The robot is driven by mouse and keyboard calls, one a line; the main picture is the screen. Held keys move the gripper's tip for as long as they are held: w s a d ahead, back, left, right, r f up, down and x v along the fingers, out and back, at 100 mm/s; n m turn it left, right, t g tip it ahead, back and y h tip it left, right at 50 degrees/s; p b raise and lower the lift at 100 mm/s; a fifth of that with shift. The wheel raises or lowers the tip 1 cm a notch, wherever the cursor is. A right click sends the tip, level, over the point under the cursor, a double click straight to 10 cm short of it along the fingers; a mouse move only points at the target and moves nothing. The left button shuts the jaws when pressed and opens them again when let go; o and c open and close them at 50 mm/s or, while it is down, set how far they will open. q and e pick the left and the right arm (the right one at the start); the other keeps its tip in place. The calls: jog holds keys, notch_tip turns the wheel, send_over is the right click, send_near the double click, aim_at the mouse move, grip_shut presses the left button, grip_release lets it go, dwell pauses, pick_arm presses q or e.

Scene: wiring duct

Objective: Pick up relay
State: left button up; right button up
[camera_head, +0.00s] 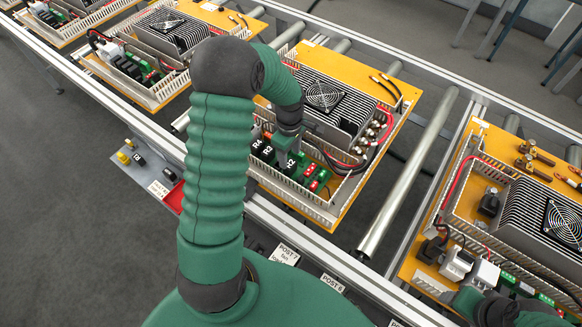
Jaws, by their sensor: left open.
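Several black relay blocks with white lettering sit on a green circuit board (313,181) at the near end of the middle orange panel. A relay marked R4 (257,146) is at the left, a relay marked R2 (266,154) is beside it, and another relay (289,164) is to the right. My left gripper (287,143) is open, pointing down just above these relays. Its fingertips are small and partly blend with the dark parts, so I cannot tell whether they touch a relay. My right gripper is not in view.
The orange panel (345,72) lies on a roller conveyor and carries slotted duct walls, a finned heatsink with a fan (323,95) and cables. More panels stand left and right. A grey side shelf (127,165) holds a small black part. A bare roller (408,175) lies right.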

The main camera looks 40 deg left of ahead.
aim_at(290, 163)
pick_arm(q)
notch_tip(290, 163, down, 5)
jog(key=shift+f, duration=0.1)
jog(key=shift+w+f, duration=0.15)
jog(key=shift+f, duration=0.25)
jog(key=c, duration=1)
notch_tip(290, 163, up, 10)
jog(key=shift+r, duration=0.1)
